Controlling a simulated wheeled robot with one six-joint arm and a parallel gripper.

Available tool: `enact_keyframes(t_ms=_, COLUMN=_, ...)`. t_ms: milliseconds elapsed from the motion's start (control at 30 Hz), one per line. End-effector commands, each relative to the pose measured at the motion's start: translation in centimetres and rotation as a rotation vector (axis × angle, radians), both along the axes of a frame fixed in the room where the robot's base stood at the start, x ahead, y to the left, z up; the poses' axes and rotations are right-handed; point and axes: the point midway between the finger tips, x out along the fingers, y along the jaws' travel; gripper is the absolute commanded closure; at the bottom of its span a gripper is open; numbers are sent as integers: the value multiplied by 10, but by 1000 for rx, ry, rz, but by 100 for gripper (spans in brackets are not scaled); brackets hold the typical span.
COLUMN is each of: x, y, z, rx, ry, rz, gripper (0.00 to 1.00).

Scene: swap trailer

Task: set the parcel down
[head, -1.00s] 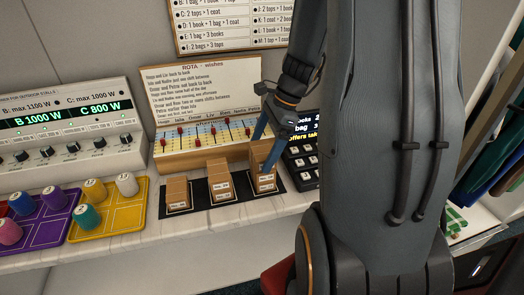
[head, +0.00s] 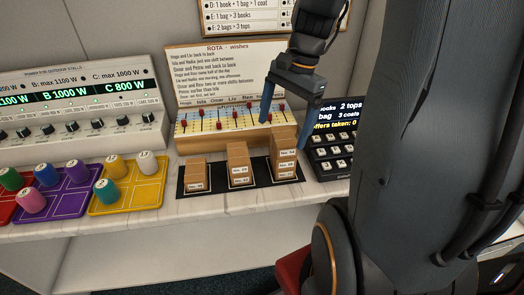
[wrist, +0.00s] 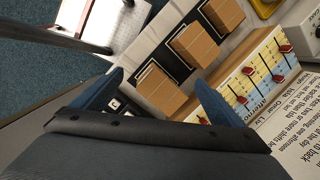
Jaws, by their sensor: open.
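Three piles of brown cardboard parcels with small white labels stand on a black mat (head: 211,190). The left pile (head: 195,173) is the lowest, the middle pile (head: 238,163) is taller, and the right pile (head: 284,160) is the tallest. My gripper (head: 284,136) is open, with its blue fingers spread wide at the top of the right pile and nothing held. In the wrist view, the right pile (wrist: 158,92) shows between and beyond the open fingers. The middle pile (wrist: 195,45) stands farther off. The pile looks upright; its lowest part is partly hidden.
A slider board (head: 188,141) stands close behind the piles. A black keypad with a display (head: 330,150) is just right of the mat. Yellow (head: 115,200) and purple (head: 60,205) trays with spools lie to the left. The counter's front strip (head: 190,212) is clear.

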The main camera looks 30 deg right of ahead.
Motion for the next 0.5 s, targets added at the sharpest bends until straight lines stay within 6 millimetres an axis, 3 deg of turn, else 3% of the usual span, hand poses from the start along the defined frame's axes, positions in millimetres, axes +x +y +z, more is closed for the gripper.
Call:
enact_keyframes(t_ms=33, x=-7, y=22, z=-10, rx=-42, ry=-21, rz=172, gripper=7)
enact_keyframes(t_ms=100, x=-16, y=43, z=-23, rx=-101, ry=-61, rz=413, gripper=7)
enact_keyframes(t_ms=300, x=-38, y=89, z=-46, rx=-214, ry=-152, rz=979, gripper=7)
enact_keyframes(t_ms=500, x=-47, y=106, z=-54, rx=-255, ry=-193, rz=1209, gripper=7)
